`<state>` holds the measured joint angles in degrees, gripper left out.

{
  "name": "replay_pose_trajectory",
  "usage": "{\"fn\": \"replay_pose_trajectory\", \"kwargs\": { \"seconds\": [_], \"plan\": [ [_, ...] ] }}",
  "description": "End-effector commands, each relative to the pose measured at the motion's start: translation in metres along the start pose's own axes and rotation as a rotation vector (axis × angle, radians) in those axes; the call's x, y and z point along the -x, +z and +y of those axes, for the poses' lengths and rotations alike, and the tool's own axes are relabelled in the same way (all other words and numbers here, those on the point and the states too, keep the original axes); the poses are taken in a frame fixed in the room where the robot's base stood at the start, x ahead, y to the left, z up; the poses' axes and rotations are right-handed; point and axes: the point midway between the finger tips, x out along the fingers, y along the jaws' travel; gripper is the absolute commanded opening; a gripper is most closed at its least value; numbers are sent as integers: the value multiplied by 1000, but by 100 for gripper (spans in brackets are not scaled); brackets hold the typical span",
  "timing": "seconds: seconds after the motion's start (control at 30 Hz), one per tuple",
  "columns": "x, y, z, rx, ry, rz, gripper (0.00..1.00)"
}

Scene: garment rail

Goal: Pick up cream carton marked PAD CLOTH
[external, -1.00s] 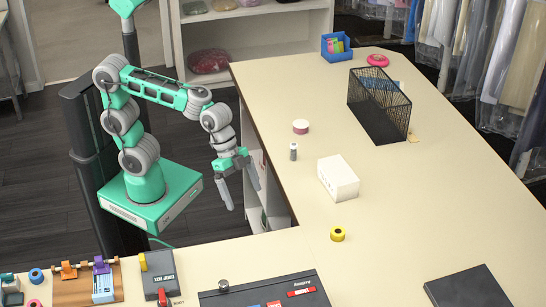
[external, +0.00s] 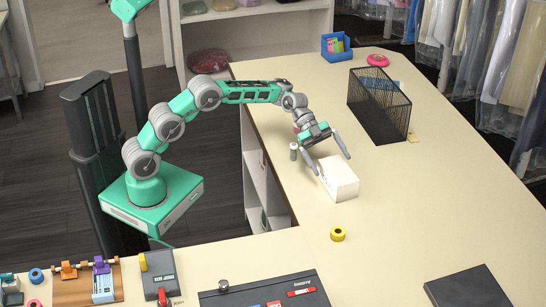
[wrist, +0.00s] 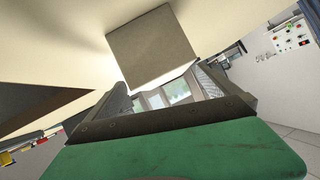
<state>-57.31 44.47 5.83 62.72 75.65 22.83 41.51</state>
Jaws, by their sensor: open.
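The cream carton (external: 340,178) is a pale box on the worktop, in the middle of the external view. No marking on it is readable from here. My gripper (external: 333,165) is open, its two fingers pointing down at the carton's far-left end, one on each side of it or just above. I cannot tell whether the fingers touch it. In the wrist view a plain grey-beige box face, which looks like the carton (wrist: 153,48), lies ahead of the fingers (wrist: 165,95), with nothing held between them.
A small grey-capped bottle (external: 293,151) stands close left of my gripper. A black mesh basket (external: 405,112) stands behind to the right. The worktop (external: 430,205) right of the carton is clear.

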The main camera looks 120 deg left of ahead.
Motion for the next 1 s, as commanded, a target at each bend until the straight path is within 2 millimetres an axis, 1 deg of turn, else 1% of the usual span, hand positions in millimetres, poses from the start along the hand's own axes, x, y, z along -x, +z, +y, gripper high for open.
{"fn": "replay_pose_trajectory", "kwargs": {
  "seconds": [0.03, 0.13, 0.2, 0.37, 1.0],
  "plan": [
    [-10, 0, 0, 2, 6, 1, 100],
    [-27, 0, 0, 2, 4, 1, 100],
    [-32, 1, 0, 1, 2, 0, 100],
    [-32, 2, 0, 2, 1, -1, 100],
    [-32, 2, 0, 2, 2, -1, 48]
  ]
}}
